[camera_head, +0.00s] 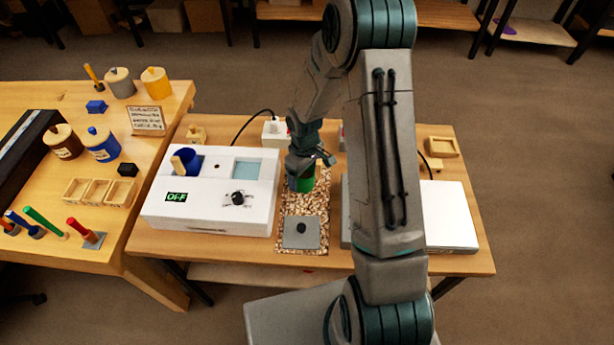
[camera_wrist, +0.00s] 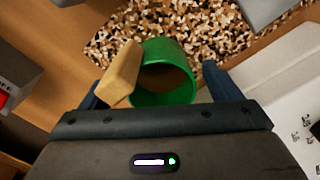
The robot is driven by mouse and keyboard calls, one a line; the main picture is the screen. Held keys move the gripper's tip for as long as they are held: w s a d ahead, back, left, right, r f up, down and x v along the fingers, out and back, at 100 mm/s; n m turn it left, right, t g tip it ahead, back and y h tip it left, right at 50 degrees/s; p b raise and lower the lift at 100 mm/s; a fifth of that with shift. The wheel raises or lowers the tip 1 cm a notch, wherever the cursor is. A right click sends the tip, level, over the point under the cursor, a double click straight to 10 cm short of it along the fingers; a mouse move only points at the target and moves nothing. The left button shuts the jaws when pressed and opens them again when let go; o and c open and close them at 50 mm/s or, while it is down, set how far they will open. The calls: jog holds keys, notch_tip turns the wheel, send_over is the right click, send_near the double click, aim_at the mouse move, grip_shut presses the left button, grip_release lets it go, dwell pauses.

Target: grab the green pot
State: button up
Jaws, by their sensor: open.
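The green pot (camera_wrist: 186,70) has a wooden handle (camera_wrist: 122,75) on its left side in the wrist view. I look down into its open mouth, which is brown inside. In the head view the pot (camera_head: 306,184) stands at the far part of a speckled mat (camera_head: 318,206), partly hidden by my gripper (camera_head: 312,160). In the wrist view my gripper (camera_wrist: 153,78) is open, one finger on each side of the pot. The left finger is close to the handle; I cannot tell if they touch. The right finger is apart from the pot.
A white box (camera_head: 210,213) with an OFF display and a blue pot (camera_head: 187,160) is left of the mat. A grey plate (camera_head: 300,241) with a black knob lies at the mat's near end. A white device (camera_head: 450,218) stands right. Another bench (camera_head: 100,220) holds jars and tools.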

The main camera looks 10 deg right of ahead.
jog(key=c, duration=1.1)
jog(key=shift+r, duration=0.2)
